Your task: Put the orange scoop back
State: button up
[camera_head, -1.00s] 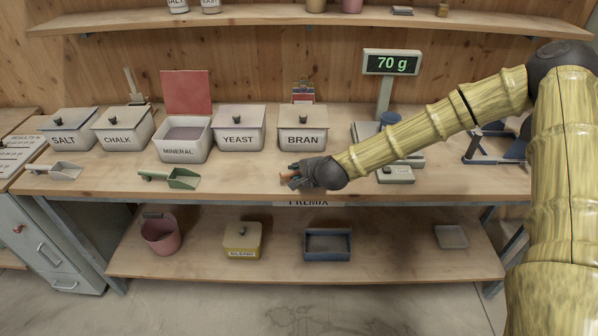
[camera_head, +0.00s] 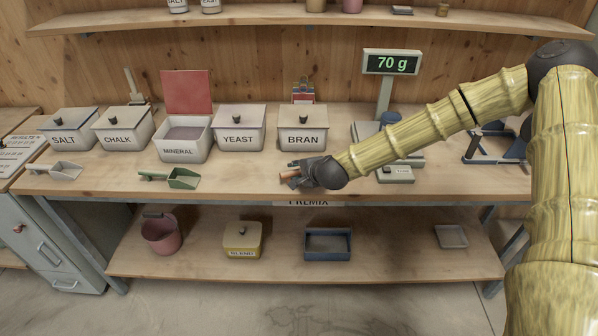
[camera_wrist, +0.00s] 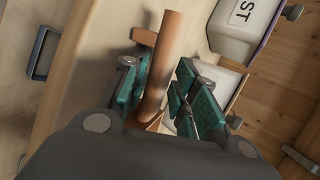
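The orange scoop (camera_wrist: 160,70) shows in the wrist view as a long rounded handle between my gripper's green finger pads. A wider orange part at its lower end is mostly hidden by my gripper. A short orange-brown piece (camera_wrist: 143,37) shows beside the handle; I cannot tell whether it belongs to the scoop. My gripper (camera_wrist: 165,85) has a pad on each side of the handle. A narrow gap seems to show on the right, and firm contact is unclear. In the head view the orange handle (camera_head: 290,175) pokes out left of my gripper (camera_head: 297,172), low over the bench front.
A green scoop (camera_head: 183,178) and a grey scoop (camera_head: 66,169) lie on the bench (camera_head: 235,184) to the left. Lidded bins, including BRAN (camera_head: 302,139) and YEAST (camera_head: 238,139), stand behind. The open MINERAL bin (camera_head: 180,151) is further left. The scale display (camera_head: 391,63) reads 70 g.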

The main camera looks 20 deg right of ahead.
jog(key=b+v, duration=0.2)
jog(key=v, duration=1)
jog(key=s+a+f+n+g, duration=0.2)
jog(key=s+f+n+g, duration=0.15)
jog(key=s+f, duration=0.65)
jog(key=s+a+f+n+g, duration=0.2)
jog(key=s+f+n, duration=0.45)
jog(key=f, duration=0.65)
jog(key=s+d+f+n+g, duration=0.1)
jog(key=s+f+n, duration=0.1)
jog(key=s, duration=0.5)
jog(key=s+d+f+n+g+h, duration=0.1)
jog(key=s+f+n+g, duration=0.1)
jog(key=s+f, duration=0.3)
jog(key=s+d+f+n+g+h, duration=0.1)
jog(key=s+d+f+n, duration=0.1)
jog(key=s, duration=0.9)
jog(key=shift+f+g, duration=0.35)
jog(key=shift+f, duration=0.3)
